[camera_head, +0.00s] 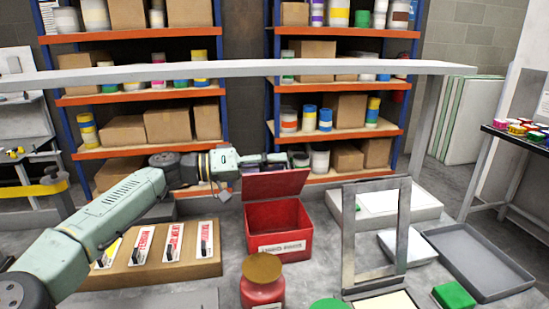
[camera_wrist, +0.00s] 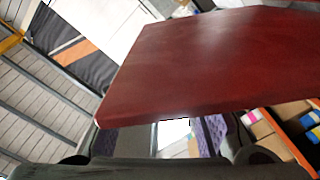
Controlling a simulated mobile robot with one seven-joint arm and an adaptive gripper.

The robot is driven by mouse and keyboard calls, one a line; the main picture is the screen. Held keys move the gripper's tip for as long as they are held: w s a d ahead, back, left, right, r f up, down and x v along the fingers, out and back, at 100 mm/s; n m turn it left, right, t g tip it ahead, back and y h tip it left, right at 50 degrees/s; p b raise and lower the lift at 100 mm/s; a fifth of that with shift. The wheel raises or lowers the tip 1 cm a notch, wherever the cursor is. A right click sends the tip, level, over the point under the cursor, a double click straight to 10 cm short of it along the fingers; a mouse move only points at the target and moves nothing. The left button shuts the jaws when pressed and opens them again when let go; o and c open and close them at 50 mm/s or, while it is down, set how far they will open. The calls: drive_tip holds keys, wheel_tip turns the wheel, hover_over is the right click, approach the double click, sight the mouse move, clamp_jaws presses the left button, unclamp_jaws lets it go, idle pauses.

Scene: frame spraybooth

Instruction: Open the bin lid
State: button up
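The red bin (camera_head: 272,216) stands on the grey bench in the head view, with a white label on its front. Its lid (camera_head: 275,184) is raised, tilted up at the back, and the bin's inside shows. My gripper (camera_head: 278,161) is just above and behind the lid's upper edge. In the wrist view the lid (camera_wrist: 215,62) fills the upper middle as a large red panel. My gripper (camera_wrist: 160,138) shows below it with purple pads set wide apart, so it is open. Nothing shows held between the pads. I cannot tell whether the gripper touches the lid.
A red jar with a brown lid (camera_head: 262,267) stands in front of the bin. A wooden block with labelled levers (camera_head: 150,275) is to the left. A grey upright frame (camera_head: 348,240) and a grey tray (camera_head: 478,262) are to the right. A long pale beam (camera_head: 250,69) crosses above my arm.

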drive_tip(key=shift+d, duration=0.2)
clamp_jaws()
idle(0.3)
idle(0.5)
